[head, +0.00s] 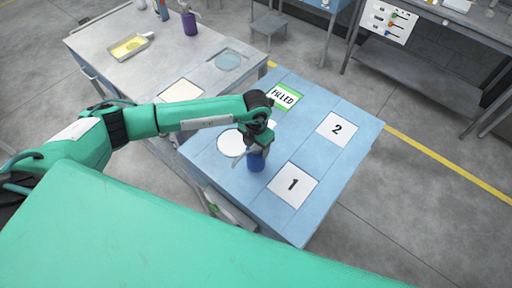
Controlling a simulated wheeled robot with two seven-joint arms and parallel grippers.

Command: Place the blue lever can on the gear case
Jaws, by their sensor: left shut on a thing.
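The blue lever can (256,162) is upright at my left gripper (258,148), over the blue tabletop between a white disc and the card marked 1. My left gripper is shut on the can and hides its upper part. I cannot tell whether the can's base touches the tabletop. I cannot pick out a gear case with certainty. My right gripper is not in view.
The blue table (330,180) carries the white disc (230,143) and cards marked FILLED (285,97), 1 (292,185) and 2 (337,129). A grey table (100,42) behind holds a yellow-filled tray (130,46) and purple container (190,24).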

